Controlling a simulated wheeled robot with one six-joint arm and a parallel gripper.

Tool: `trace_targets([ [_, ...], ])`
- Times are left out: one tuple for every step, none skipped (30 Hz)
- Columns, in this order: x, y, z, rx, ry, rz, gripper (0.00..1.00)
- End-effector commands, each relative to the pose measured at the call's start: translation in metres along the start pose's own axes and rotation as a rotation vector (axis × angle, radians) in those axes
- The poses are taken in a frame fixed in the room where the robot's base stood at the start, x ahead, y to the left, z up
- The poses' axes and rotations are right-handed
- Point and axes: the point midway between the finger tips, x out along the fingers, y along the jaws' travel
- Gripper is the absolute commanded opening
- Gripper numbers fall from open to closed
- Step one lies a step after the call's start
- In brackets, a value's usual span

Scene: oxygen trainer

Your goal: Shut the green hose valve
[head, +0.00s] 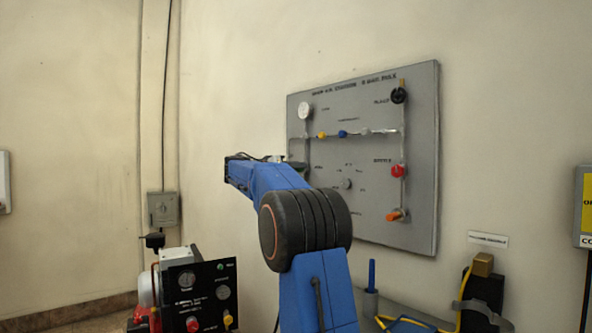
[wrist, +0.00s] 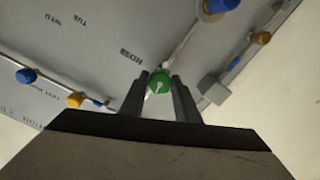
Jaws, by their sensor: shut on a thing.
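The green hose valve (wrist: 159,81) is a small round green knob with a pale pointer mark, on the grey panel near the printed word "HOSE". In the wrist view my gripper (wrist: 160,84) has its two dark fingers on either side of the knob, shut on it. In the head view my blue arm reaches to the panel's left side and hides the green valve and the fingertips.
The grey wall panel (head: 370,225) carries a gauge (head: 305,111), a black knob (head: 399,96), a red knob (head: 397,171) and an orange handle (head: 396,215). A blue knob (wrist: 27,76) and a yellow knob (wrist: 75,100) sit left of the gripper. A black instrument box (head: 200,290) stands below left.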

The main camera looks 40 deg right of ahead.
Motion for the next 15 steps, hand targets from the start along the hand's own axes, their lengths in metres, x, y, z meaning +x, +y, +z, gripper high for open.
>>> trace_targets([
  [0.0001,-0.0012,0.0022,0.025,-0.004,0.0,0.06],
  [0.0001,-0.0013,0.0022,0.043,-0.004,0.0,0.06],
  [0.0,-0.0014,0.0022,0.062,-0.004,0.0,0.06],
  [0.0,-0.0013,0.0022,0.077,-0.004,0.0,0.06],
  [0.0001,-0.0014,0.0022,0.089,-0.004,0.0,0.06],
  [0.0001,-0.0014,0.0022,0.105,-0.004,0.0,0.06],
  [0.0001,-0.0015,0.0022,0.115,-0.004,0.0,0.06],
  [0.0001,-0.0014,0.0022,0.124,-0.004,0.0,0.06],
  [0.0001,-0.0015,0.0022,0.135,-0.004,0.0,0.06],
  [0.0001,-0.0015,0.0022,0.142,-0.004,0.0,0.06],
  [0.0001,-0.0015,0.0022,0.147,-0.004,0.0,0.06],
  [0.0001,-0.0015,0.0022,0.154,-0.004,0.0,0.06],
  [0.0001,-0.0015,0.0022,0.159,-0.004,0.0,0.06],
  [0.0001,-0.0015,0.0022,0.162,-0.004,0.0,0.06],
  [0.0001,-0.0016,0.0022,0.165,-0.004,0.0,0.06],
])
